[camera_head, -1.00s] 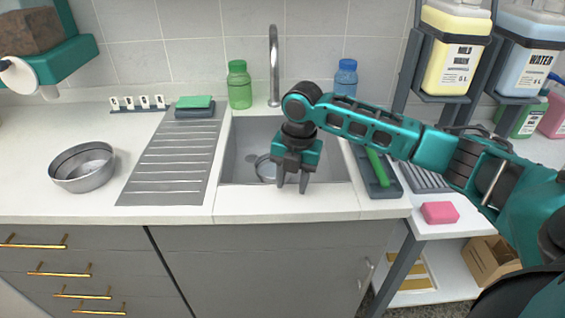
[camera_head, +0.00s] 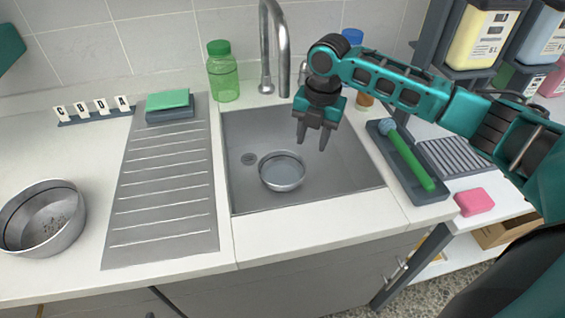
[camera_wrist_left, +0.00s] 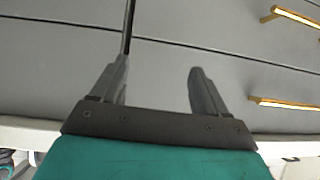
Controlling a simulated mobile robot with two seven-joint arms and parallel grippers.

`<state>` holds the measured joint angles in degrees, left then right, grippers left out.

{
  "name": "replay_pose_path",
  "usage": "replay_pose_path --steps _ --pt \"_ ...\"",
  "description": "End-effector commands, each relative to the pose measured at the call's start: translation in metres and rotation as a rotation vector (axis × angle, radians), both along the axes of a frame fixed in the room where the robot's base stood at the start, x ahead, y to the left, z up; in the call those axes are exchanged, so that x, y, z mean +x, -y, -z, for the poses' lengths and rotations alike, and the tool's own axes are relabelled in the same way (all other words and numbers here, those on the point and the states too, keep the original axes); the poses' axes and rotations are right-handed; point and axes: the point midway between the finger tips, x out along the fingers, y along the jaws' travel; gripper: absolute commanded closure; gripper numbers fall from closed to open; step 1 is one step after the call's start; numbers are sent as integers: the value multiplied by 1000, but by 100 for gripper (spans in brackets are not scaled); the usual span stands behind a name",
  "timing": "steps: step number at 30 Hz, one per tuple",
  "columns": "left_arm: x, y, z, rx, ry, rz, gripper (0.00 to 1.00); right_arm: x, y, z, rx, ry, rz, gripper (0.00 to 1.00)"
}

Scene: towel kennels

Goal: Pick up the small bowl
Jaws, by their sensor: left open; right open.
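The small metal bowl (camera_head: 282,172) lies in the sink basin (camera_head: 335,180), right of the drain. A larger metal bowl (camera_head: 42,220) with dark specks inside stands on the counter at the far left. My right gripper (camera_head: 313,142) is open and empty, pointing down over the back right part of the sink, above and apart from the small bowl. My left gripper (camera_wrist_left: 160,85) is out of the head view. In the left wrist view it is open and empty, in front of grey cabinet fronts.
A tall faucet (camera_head: 282,50) stands behind the sink, near my right arm. A green bottle (camera_head: 223,75) and a blue-capped bottle (camera_head: 353,38) stand at the back. A tray (camera_head: 386,143) with a green-handled brush (camera_head: 412,160) lies right of the sink. The ribbed drainboard (camera_head: 160,215) is clear in front.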

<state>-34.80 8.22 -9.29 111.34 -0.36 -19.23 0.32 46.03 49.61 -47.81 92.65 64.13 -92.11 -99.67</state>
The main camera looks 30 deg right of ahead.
Motion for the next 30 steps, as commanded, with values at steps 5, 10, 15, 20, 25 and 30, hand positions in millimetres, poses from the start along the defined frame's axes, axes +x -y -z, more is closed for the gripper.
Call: replay_pose_path --steps 5,10,15,20,25,30 --pt "-6 0 7 0 -13 0 25 0 -1 20 0 -4 1 58" --pt "-11 0 14 0 -27 0 25 2 -3 53 0 -4 1 58" --pt "-12 0 17 1 -30 0 25 4 -4 73 1 -1 1 58" --pt "-12 0 18 1 -30 0 25 5 -6 84 -1 -2 0 58" --pt "-12 0 20 0 -28 0 25 9 -12 110 1 -2 0 58" --pt "-8 0 20 0 -20 0 25 10 -12 127 -1 -1 0 58"
